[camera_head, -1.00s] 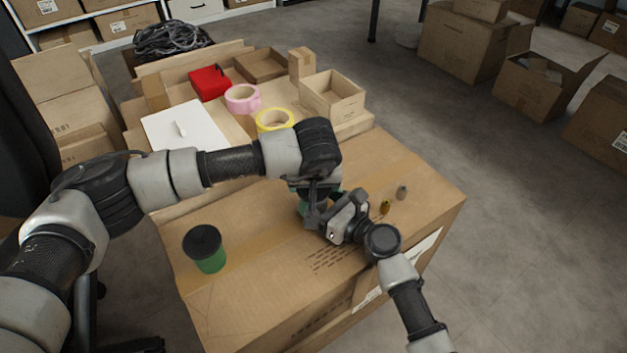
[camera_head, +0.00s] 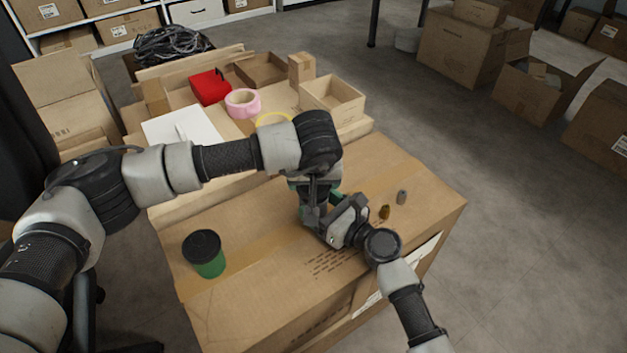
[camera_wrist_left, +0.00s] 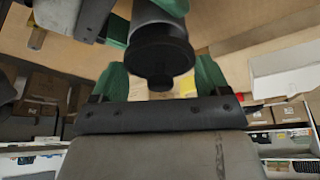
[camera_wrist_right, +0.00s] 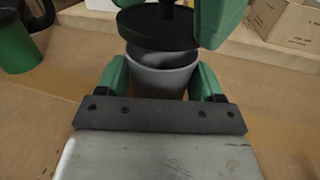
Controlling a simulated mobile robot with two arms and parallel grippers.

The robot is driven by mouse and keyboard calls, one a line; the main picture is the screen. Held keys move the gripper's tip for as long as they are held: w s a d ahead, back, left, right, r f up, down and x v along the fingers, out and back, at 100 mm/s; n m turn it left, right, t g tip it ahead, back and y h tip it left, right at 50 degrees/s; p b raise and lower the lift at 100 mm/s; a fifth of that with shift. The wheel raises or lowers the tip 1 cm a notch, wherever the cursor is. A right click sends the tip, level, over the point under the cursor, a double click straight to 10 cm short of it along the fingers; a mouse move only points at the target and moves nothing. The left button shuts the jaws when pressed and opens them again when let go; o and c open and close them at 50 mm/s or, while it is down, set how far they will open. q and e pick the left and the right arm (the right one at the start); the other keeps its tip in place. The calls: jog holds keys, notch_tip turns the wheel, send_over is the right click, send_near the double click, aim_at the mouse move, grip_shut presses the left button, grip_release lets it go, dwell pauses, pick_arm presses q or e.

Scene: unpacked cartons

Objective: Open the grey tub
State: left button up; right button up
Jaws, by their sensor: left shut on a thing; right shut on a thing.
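The grey tub (camera_wrist_right: 165,75) stands upright in the right wrist view, its open mouth and inner wall showing. My right gripper (camera_wrist_right: 162,92) is shut around its sides. The tub's black lid (camera_wrist_right: 158,28) is above the rim, apart from it on the near side. My left gripper (camera_wrist_left: 160,88) is shut on the lid's knob; the lid (camera_wrist_left: 155,55) also shows in the left wrist view with the grey tub (camera_wrist_left: 165,5) beyond it. In the head view my left gripper (camera_head: 312,212) and right gripper (camera_head: 328,228) meet over the carton and hide the tub.
A green tub with a black lid (camera_head: 208,258) stands on the carton (camera_head: 250,300) at left. Two small items, one brown (camera_head: 385,212) and one grey (camera_head: 402,197), stand at right. Tape rolls, a red box (camera_head: 210,86) and small cartons lie behind. The carton's front is clear.

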pick_arm(q)
jog(key=shift+r, duration=0.1)
jog(key=shift+r, duration=1.95)
pick_arm(e)
jog(key=o, duration=1.3)
jog(key=shift+o, duration=0.2)
jog(key=shift+s, duration=0.1)
pick_arm(q)
notch_tip(320, 180, up, 2)
jog(key=shift+r+p, duration=0.1)
jog(key=shift+p, duration=1.05)
pick_arm(e)
jog(key=v, duration=1.1)
jog(key=shift+s+d, duration=0.25)
jog(key=shift+d, duration=0.1)
